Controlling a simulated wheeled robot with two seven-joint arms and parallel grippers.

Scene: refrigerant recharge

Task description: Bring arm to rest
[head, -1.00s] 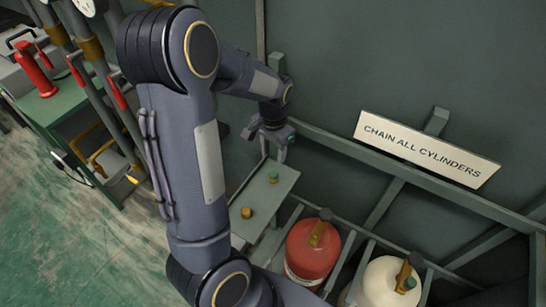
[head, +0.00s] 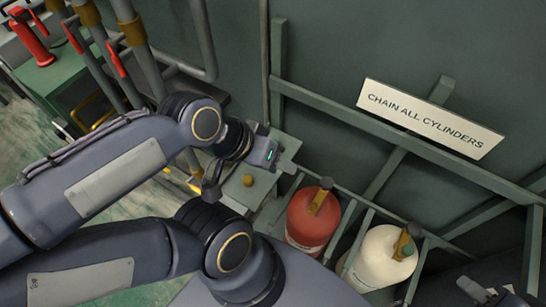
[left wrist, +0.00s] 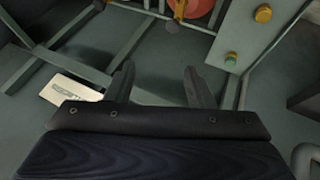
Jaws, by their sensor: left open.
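My left arm (head: 120,175) reaches in from the left in the head view. Its hand (head: 262,152), with a small green light, is above the small shelf by the wall; its fingers are not clear there. In the left wrist view my left gripper (left wrist: 160,82) has its two fingers apart with nothing between them. My right gripper (head: 492,292) shows only partly at the lower right edge of the head view, dark, and its jaws are unclear. It is to the right of the white cylinder.
A red cylinder (head: 312,222) and a white cylinder (head: 380,258) stand in a green rack. The shelf (left wrist: 270,40) holds a brass cap (left wrist: 263,14) and a green cap (left wrist: 231,58). A sign (head: 428,118) hangs on the wall. Pipes (head: 142,50) stand at the left.

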